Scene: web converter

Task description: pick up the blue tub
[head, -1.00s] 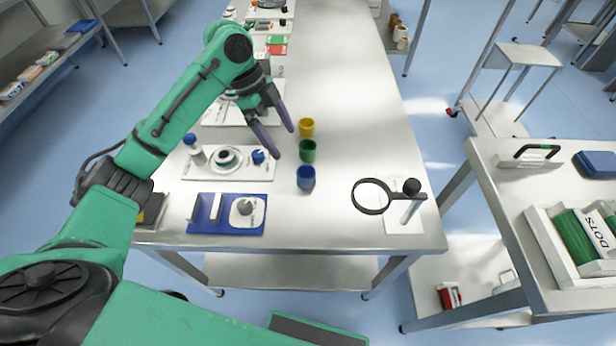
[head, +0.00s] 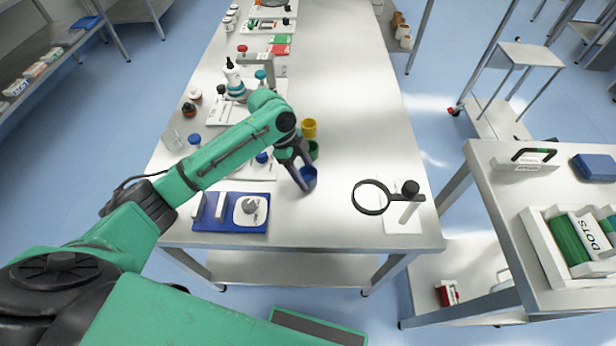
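The blue tub (head: 309,178) stands on the metal table, the nearest in a row with a green tub (head: 314,150) and a yellow tub (head: 309,127). My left gripper (head: 304,182) points down at the blue tub, its dark fingers over the tub's left part and partly hiding it. The fingers look apart, but I cannot tell whether one is inside the tub or whether they touch it. The tub is upright on the table. My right gripper is not in view.
A blue board (head: 232,222) with fittings lies left of the tub. A magnifier on a stand (head: 371,197) stands to the right. The metal table (head: 360,100) is clear behind the magnifier. A side bench (head: 510,190) holds a tray of green rolls.

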